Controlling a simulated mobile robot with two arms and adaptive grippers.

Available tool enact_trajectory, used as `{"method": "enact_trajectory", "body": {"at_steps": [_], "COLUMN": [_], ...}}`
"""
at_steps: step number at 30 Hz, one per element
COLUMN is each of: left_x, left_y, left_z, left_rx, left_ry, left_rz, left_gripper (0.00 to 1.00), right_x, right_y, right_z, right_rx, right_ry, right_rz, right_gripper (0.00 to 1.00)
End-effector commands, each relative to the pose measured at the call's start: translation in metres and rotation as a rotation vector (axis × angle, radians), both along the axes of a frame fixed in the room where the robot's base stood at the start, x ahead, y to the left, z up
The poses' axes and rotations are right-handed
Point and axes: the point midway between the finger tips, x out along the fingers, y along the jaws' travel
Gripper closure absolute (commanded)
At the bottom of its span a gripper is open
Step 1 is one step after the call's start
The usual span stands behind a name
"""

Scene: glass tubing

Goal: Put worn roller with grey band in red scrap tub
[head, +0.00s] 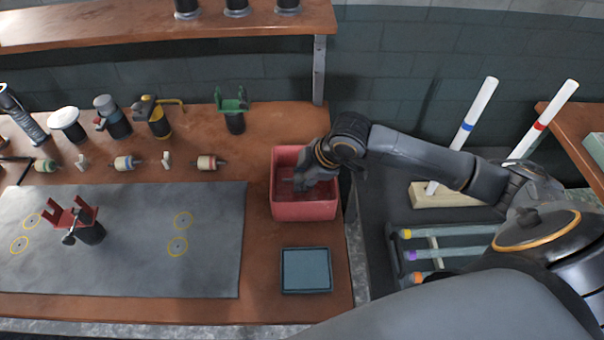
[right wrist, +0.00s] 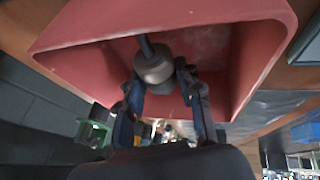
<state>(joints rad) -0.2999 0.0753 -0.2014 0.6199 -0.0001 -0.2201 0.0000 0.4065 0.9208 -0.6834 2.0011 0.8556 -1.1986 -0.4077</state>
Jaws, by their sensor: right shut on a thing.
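The red scrap tub (head: 305,210) stands on the brown bench right of the grey mat. My right gripper (head: 303,181) reaches down into it from the right. In the right wrist view the gripper (right wrist: 165,80) is shut on the grey roller (right wrist: 153,66), which has a dark shaft end sticking out. The roller is inside the mouth of the tub (right wrist: 170,20), between its walls. In the head view the arm and fingers mostly hide the roller. My left gripper is not in view.
A red forked stand (head: 72,218) is on the mat.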

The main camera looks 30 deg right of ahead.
Motion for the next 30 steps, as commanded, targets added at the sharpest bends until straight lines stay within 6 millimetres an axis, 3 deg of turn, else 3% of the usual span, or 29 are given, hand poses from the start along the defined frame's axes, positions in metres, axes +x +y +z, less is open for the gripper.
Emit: {"method": "enact_trajectory", "body": {"at_steps": [21, 22, 24, 25, 30], "left_x": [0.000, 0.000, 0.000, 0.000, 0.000], "left_y": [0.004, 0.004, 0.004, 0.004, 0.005], "left_z": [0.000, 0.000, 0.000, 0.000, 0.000], "left_rx": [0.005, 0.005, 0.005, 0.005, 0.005], "left_ry": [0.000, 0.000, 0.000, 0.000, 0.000], "left_rz": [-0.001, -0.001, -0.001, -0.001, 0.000], "left_gripper": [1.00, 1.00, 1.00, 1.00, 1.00], "right_x": [0.000, 0.000, 0.000, 0.000, 0.000], "right_y": [0.000, 0.000, 0.000, 0.000, 0.000], "right_z": [-0.012, -0.012, -0.012, -0.012, -0.012], "right_rx": [0.001, 0.000, 0.000, 0.000, 0.000], "right_ry": [-0.001, 0.000, 0.000, 0.000, 0.000], "right_rz": [0.000, 0.000, 0.000, 0.000, 0.000], "right_gripper": [0.97, 0.60, 0.46, 0.42, 0.42]}}
